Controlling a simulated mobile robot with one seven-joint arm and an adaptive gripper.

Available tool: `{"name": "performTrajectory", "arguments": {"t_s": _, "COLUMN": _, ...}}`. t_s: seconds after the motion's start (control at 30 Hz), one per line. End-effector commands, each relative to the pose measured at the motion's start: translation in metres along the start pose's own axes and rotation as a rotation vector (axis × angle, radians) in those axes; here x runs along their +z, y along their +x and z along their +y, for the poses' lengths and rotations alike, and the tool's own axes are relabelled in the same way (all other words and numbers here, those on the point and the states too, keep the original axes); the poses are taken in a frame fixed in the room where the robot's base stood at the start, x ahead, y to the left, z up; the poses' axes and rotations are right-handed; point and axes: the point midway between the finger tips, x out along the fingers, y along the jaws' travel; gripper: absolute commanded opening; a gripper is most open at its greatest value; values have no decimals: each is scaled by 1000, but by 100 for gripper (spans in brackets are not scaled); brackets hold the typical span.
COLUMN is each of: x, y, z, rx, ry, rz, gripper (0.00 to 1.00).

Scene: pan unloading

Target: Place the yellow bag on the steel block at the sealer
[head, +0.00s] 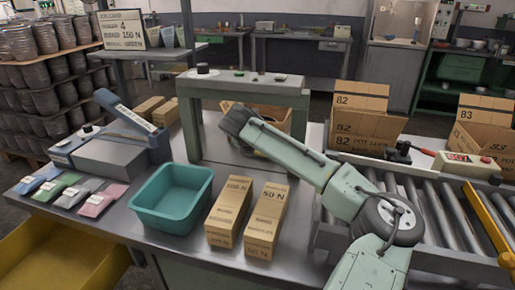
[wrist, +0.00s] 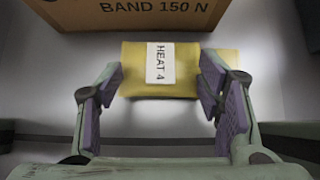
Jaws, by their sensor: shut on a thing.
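The yellow bag (wrist: 133,82), with a white label reading HEAT 4, is between the two purple-padded fingers of my gripper (wrist: 162,84) in the wrist view. My gripper is shut on it, with a finger at each side edge. In the head view my arm reaches under the green stand, and the fingers and bag are mostly hidden behind my arm. The steel block (head: 108,160) is at the left of the bench, in front of the blue sealer (head: 135,120) with its raised arm. Its top looks bare. My gripper is well to the right of it.
Another yellow piece (wrist: 228,57) shows behind the bag, near a cardboard box marked BAND 150 N (wrist: 140,12). The green stand (head: 245,88) spans above. A teal bin (head: 172,222), several coloured packets (head: 62,188) and two 50 N cartons (head: 266,222) occupy the bench front.

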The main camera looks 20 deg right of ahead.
Motion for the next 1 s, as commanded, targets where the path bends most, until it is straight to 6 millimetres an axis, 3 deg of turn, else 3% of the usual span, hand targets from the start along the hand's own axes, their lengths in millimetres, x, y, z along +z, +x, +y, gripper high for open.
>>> {"name": "performTrajectory", "arguments": {"t_s": 0.43, "x": -2, "y": 8, "z": 1, "rx": 2, "ry": -1, "rz": -1, "gripper": 25}}
{"name": "performTrajectory", "arguments": {"t_s": 0.47, "x": -1, "y": 8, "z": 0, "rx": 1, "ry": -1, "rz": -1, "gripper": 62}}
{"name": "performTrajectory", "arguments": {"t_s": 0.73, "x": -1, "y": 8, "z": 0, "rx": 1, "ry": -1, "rz": -1, "gripper": 80}}
{"name": "performTrajectory", "arguments": {"t_s": 1.0, "x": -1, "y": 8, "z": 0, "rx": 1, "ry": -1, "rz": -1, "gripper": 80}}
